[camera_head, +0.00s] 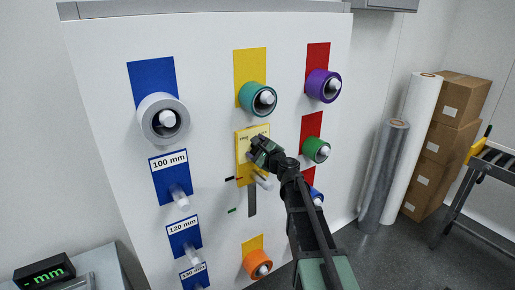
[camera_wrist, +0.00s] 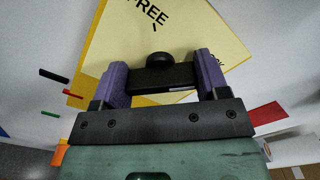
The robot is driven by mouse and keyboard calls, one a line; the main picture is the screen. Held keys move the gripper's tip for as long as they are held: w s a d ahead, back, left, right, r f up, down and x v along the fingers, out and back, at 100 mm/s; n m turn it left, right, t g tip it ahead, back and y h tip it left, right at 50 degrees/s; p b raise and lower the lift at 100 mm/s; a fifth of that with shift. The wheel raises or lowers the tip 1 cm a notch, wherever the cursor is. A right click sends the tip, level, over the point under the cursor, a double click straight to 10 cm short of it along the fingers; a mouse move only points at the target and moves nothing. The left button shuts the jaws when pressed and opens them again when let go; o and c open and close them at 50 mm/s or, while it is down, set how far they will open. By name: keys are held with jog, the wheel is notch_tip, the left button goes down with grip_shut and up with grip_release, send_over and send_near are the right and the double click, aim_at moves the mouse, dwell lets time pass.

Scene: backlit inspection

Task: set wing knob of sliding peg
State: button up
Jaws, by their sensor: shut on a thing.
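A yellow plate (camera_head: 245,143) with small lettering sits in the middle of the white panel. In the wrist view the plate (camera_wrist: 196,30) shows the word FREE. My gripper (camera_head: 259,150) is at this plate. In the wrist view its purple finger pads (camera_wrist: 160,64) stand at both ends of a black wing knob (camera_wrist: 155,79) with a round hub, closed on it. The knob is hidden behind my gripper in the head view. A pale peg (camera_head: 264,182) sticks out below the plate, at a dark vertical slot (camera_head: 252,203).
Black (camera_head: 230,178) and green (camera_head: 232,210) marks lie left of the slot. Rolls on pegs surround it: teal (camera_head: 245,98), green (camera_head: 309,150), purple (camera_head: 314,85), grey (camera_head: 146,118), orange (camera_head: 250,265). Blue labelled plates (camera_head: 170,186) are at left. Boxes (camera_head: 447,132) stand right.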

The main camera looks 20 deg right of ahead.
jog(key=n, duration=1.3)
jog(key=shift+f, duration=0.1)
jog(key=shift+n, duration=2.1)
jog(key=o, duration=0.9)
jog(key=shift+o, duration=0.2)
